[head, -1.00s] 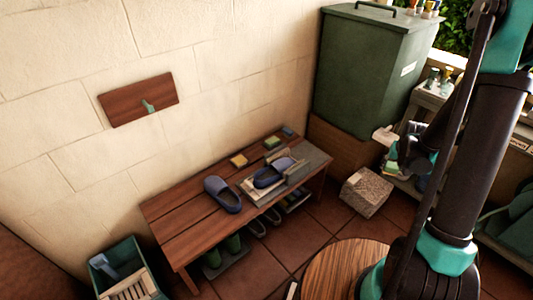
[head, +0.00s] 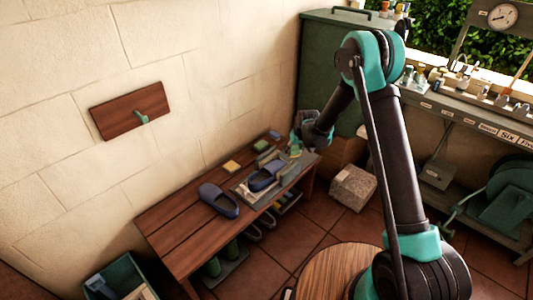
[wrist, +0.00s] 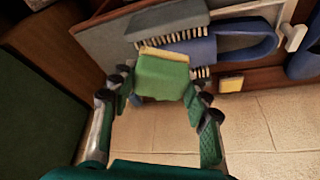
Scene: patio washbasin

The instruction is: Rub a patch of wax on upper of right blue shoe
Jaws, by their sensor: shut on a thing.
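In the wrist view my gripper (wrist: 160,88) is shut on a green block (wrist: 162,72) with a pale yellowish edge. I cannot tell whether the block is wax. It hides part of the bench behind it.
A yellow block (head: 231,167), a green piece (head: 261,145) and a blue piece (head: 275,135) lie along the back of the wooden bench (head: 180,220). A grey brush (wrist: 165,22) stands near my fingers. The green bin (head: 330,60) is close behind my gripper.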

